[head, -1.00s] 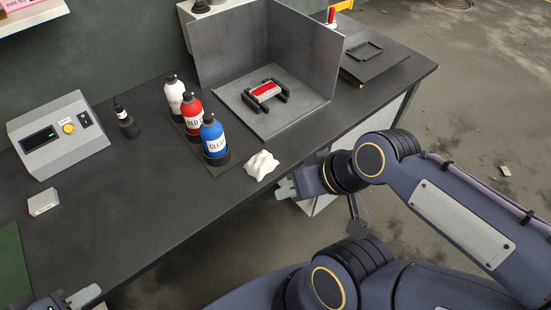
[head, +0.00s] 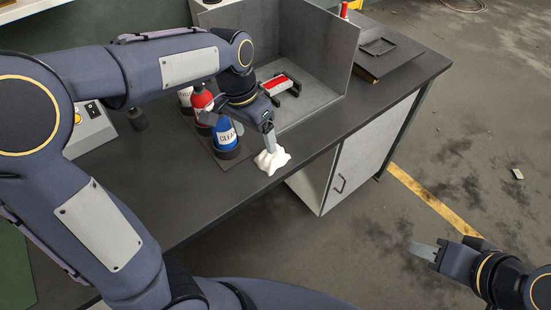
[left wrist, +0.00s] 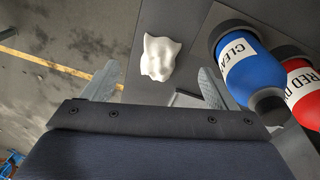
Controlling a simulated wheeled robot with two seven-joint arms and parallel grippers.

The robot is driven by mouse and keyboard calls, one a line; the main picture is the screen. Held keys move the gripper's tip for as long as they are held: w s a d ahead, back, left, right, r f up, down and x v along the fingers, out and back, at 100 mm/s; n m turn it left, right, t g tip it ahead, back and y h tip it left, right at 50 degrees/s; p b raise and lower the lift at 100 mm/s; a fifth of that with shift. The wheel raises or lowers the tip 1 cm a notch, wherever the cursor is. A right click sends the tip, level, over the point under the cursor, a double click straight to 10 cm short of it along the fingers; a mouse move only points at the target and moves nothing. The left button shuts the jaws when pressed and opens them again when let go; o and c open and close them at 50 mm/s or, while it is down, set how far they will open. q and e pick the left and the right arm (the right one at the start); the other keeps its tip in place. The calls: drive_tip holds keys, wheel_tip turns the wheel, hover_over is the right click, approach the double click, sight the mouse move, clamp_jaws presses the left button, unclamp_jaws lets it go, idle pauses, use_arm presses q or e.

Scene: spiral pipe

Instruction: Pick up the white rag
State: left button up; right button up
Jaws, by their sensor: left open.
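The white rag (head: 273,161) is a small crumpled lump on the dark table, near its front edge and beside the blue bottle. My left gripper (head: 269,140) reaches down at the rag, its tips overlapping the rag's top in the head view. In the left wrist view the rag (left wrist: 160,57) lies ahead, between the two spread fingers of my left gripper (left wrist: 157,85), with nothing held. I cannot tell whether a finger touches it. My right gripper (head: 425,250) is off to the right, over the floor beyond the table; its finger opening is unclear.
The blue bottle (head: 226,137) and red bottle (head: 200,101) stand close to the left gripper. The table front (head: 190,215) is clear.

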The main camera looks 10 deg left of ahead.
sight(269, 163)
use_arm(q)
drive_tip(key=shift+m+y, duration=0.7)
drive_tip(key=shift+y, duration=0.2)
drive_tip(key=w+d+f, duration=0.2)
drive_tip(key=w, duration=0.1)
drive_tip(key=shift+w+d, duration=0.2)
drive_tip(key=shift+d, duration=0.15)
drive_tip(key=f, duration=0.7)
drive_tip(key=shift+w+d+f+b, duration=0.1)
drive_tip(key=shift+d+f+b, duration=0.2)
drive_tip(key=shift+f, duration=0.1)
drive_tip(key=c, duration=1.1)
drive_tip(key=shift+r, duration=0.2)
